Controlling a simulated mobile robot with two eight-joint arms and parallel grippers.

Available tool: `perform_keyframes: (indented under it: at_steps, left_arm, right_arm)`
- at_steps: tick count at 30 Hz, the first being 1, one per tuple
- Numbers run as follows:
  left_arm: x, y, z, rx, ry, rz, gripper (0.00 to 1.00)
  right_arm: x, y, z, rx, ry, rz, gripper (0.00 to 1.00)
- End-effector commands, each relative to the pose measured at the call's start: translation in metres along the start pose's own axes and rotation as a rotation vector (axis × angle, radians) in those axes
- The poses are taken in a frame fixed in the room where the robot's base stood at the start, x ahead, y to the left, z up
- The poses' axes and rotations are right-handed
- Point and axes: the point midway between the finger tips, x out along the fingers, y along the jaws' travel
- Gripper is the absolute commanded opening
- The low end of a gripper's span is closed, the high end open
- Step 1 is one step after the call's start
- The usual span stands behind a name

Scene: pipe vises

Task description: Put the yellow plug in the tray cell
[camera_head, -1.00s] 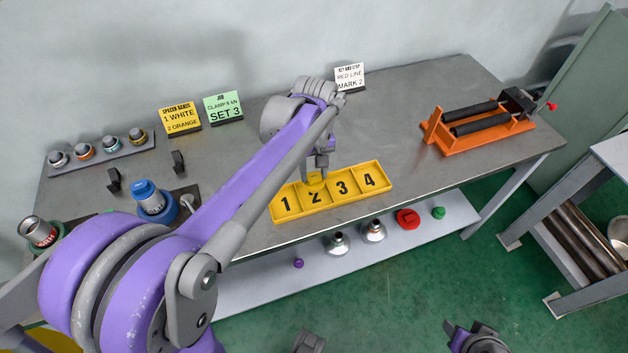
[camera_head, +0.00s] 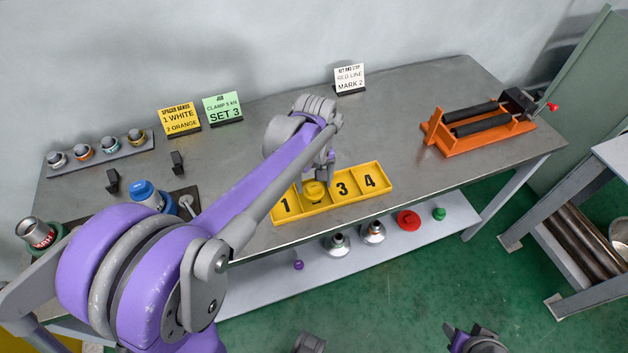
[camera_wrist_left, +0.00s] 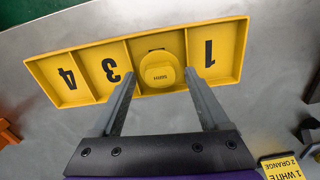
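The yellow plug (camera_head: 314,191) sits in the cell marked 2 of the yellow tray (camera_head: 346,202) and covers much of that number. Cells 1, 3 and 4 of the tray (camera_wrist_left: 75,75) are empty.
An orange roller stand (camera_head: 480,125) is at the table's right. A rack of small capped parts (camera_head: 100,152), a blue-topped part (camera_head: 146,195) and a can (camera_head: 37,232) stand at left. Signs (camera_head: 222,108) line the back. The grey table (camera_head: 390,130) is clear behind the tray.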

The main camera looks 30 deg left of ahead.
Motion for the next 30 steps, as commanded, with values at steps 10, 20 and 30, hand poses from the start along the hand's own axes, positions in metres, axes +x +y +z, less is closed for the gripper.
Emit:
perform_keyframes:
  at_steps: [10, 20, 30]
  left_arm:
    - [-0.019, 0.0, 0.0, 0.0, 0.0, 0.0, 0.78]
    - [-0.089, 0.0, 0.0, 0.0, 0.0, 0.0, 0.78]
    - [-0.121, -0.002, 0.005, 0.02, 0.009, 0.006, 0.78]
  right_arm:
    - [-0.004, 0.0, -0.003, 0.0, 0.002, 0.0, 0.5]
    - [-0.011, 0.0, -0.007, 0.0, 0.004, 0.0, 0.5]
    - [-0.013, 0.0, -0.009, 0.0, 0.005, 0.0, 0.5]
